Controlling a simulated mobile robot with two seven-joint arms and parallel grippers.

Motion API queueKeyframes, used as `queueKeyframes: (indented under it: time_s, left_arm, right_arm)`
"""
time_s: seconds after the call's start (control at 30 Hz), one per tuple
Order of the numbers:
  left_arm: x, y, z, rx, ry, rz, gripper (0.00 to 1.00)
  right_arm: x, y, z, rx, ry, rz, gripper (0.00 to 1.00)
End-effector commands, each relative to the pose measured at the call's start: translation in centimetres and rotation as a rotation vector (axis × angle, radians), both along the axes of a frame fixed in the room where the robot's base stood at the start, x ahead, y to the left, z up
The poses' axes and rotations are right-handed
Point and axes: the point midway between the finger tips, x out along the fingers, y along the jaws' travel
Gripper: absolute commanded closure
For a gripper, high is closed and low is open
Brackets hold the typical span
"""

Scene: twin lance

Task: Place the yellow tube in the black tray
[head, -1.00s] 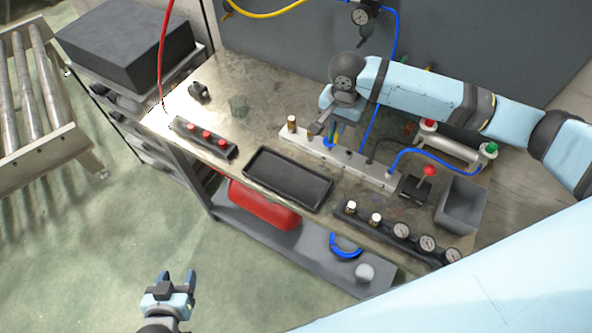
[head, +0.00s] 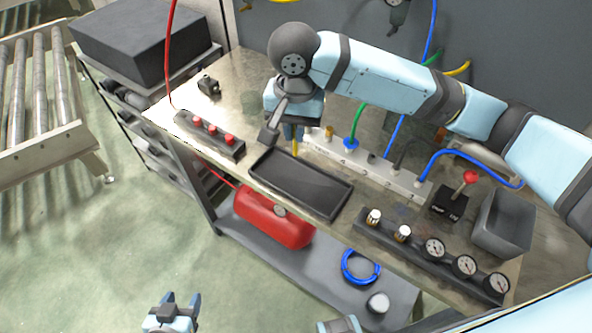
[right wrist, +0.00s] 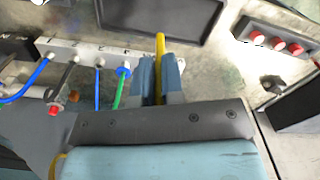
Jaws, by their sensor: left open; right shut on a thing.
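The black tray (head: 303,186) lies empty on the workbench; part of it shows at the top of the right wrist view (right wrist: 170,16). My right gripper (head: 293,137) is shut on the yellow tube, beside the tray's far left end. The yellow tube (right wrist: 160,46) sticks out between the fingers, pointing towards the tray in the right wrist view. Its short end (head: 295,149) hangs below the fingers in the head view, seemingly above the bench; its height over the tray is unclear. My left gripper (head: 180,299) is open and empty, low in front of the bench.
A white manifold block (head: 372,172) with green and blue tubes stands behind the tray. A strip with red buttons (head: 212,134) is left of it, and a gauge rail (head: 430,256) is at the right front. A grey bin (head: 505,222) stands further right.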

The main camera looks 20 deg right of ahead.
Motion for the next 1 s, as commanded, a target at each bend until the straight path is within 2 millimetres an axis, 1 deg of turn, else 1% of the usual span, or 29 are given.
queueKeyframes:
  time_s: [0.03,0.1,0.2,0.3,0.53,0.7,0.77,1.0]
  left_arm:
    - [0.0,0.0,-0.2,-0.001,0.001,0.001,0.45]
    - [0.0,0.0,-0.4,-0.001,0.003,0.001,0.45]
    - [0.0,0.0,-0.6,-0.001,0.006,0.001,0.45]
    - [0.0,0.0,-0.7,-0.002,0.009,0.003,0.45]
    - [0.0,0.0,-0.8,-0.003,0.011,0.004,0.45]
    - [0.0,0.0,-1.0,-0.002,0.014,0.005,0.45]
    - [0.0,0.0,-1.1,-0.003,0.016,0.005,0.45]
    - [0.0,0.0,-1.0,-0.004,0.016,0.006,0.45]
  right_arm:
    - [0.0,-0.1,-1.5,-0.002,0.002,-0.001,1.00]
    - [0.0,-0.1,-3.4,-0.002,0.003,-0.001,1.00]
    - [0.0,-0.1,-5.5,-0.001,0.002,-0.001,1.00]
    - [0.0,-0.1,-7.0,-0.002,0.001,-0.001,1.00]
    - [0.0,0.0,-8.7,-0.001,0.000,0.000,1.00]
    - [0.0,-0.1,-11.2,-0.001,0.000,0.000,1.00]
    - [0.0,0.0,-11.9,-0.001,0.000,0.000,1.00]
    - [0.0,0.0,-12.1,0.000,-0.001,0.000,1.00]
